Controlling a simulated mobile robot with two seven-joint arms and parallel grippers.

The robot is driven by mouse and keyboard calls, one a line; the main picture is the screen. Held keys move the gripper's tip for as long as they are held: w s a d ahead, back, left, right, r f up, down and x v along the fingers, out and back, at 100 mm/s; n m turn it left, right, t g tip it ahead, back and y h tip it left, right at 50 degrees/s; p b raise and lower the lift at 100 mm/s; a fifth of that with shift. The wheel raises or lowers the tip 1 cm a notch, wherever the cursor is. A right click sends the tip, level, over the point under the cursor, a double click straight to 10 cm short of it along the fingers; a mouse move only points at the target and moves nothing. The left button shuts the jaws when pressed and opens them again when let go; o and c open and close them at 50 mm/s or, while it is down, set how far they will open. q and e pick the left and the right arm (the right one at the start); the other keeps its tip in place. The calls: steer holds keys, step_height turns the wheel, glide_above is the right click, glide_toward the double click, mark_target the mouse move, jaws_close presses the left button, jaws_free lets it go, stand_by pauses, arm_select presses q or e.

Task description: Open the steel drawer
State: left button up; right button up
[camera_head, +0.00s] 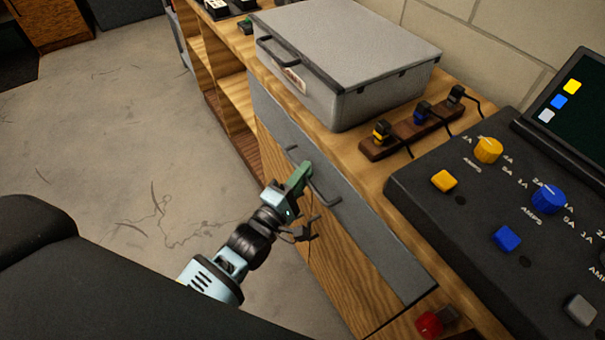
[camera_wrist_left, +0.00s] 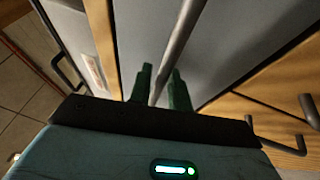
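The steel drawer (camera_head: 375,235) has a long grey front below the wooden worktop. Its front looks flush with the cabinet, so it appears closed. A bent metal bar handle (camera_head: 327,194) stands out from it, and the bar also shows in the left wrist view (camera_wrist_left: 185,38). My left gripper (camera_head: 301,176) is at the handle, with green fingers. Part of the handle is hidden behind the gripper. My right gripper is not in view.
A grey case (camera_head: 350,50) stands on the worktop above the drawer. A wooden strip with plugs (camera_head: 415,133) and a black control panel (camera_head: 480,220) are to the right. A wooden front (camera_head: 325,255) lies below the drawer. The floor (camera_head: 110,130) at the left is free.

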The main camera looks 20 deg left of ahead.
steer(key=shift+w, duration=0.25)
arm_select(q)
jaws_close()
